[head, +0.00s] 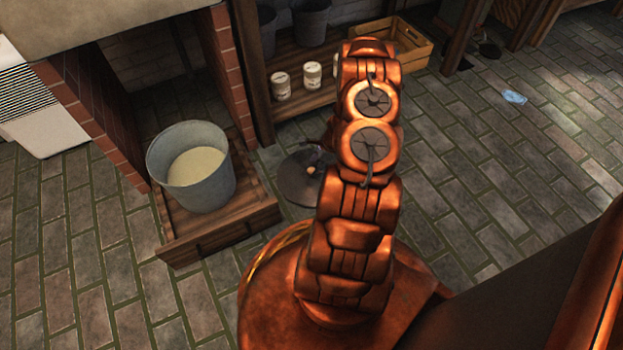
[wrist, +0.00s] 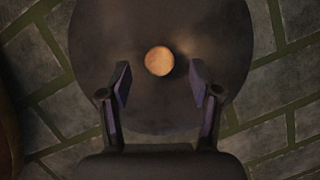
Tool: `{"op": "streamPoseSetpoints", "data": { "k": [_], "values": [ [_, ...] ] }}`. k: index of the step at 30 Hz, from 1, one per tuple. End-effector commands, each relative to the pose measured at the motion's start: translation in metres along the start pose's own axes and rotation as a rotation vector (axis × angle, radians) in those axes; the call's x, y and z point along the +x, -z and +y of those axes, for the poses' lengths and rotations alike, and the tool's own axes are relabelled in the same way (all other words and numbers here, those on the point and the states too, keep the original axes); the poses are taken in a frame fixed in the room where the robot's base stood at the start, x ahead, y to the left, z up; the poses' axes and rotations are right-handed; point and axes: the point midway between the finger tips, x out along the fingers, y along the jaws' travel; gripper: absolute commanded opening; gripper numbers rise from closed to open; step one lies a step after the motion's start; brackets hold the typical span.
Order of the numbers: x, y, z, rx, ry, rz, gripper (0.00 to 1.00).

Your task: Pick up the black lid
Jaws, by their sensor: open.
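The black lid (head: 296,184) is a dark round disc lying on the stone floor, just right of the wooden platform in the head view. In the wrist view the lid (wrist: 108,32) fills the upper middle, with a round tan knob (wrist: 159,61) at its centre. My gripper (wrist: 160,85) is open above the lid, with one finger on each side and slightly below the knob in the picture. The fingers do not touch the knob. In the head view my arm hides part of the lid and most of the gripper.
A metal bucket (head: 193,167) of pale contents stands on a wooden platform (head: 222,230) left of the lid. Behind is a shelf with white cans (head: 312,75) and a wooden crate (head: 404,44). A blue item (head: 514,97) lies on the otherwise open floor at right.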

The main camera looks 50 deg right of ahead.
Motion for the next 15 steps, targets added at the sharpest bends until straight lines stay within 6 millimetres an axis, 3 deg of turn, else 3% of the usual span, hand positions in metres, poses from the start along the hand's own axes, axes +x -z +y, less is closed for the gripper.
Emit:
{"op": "streamPoseSetpoints", "data": {
  "k": [1,6,15],
  "values": [
    [0.012,0.002,0.001,-0.002,-0.002,0.001,0.63],
    [0.031,0.002,0.001,-0.002,-0.002,0.001,0.63],
    [0.038,0.000,0.001,0.000,0.000,0.000,0.63]
  ]
}}
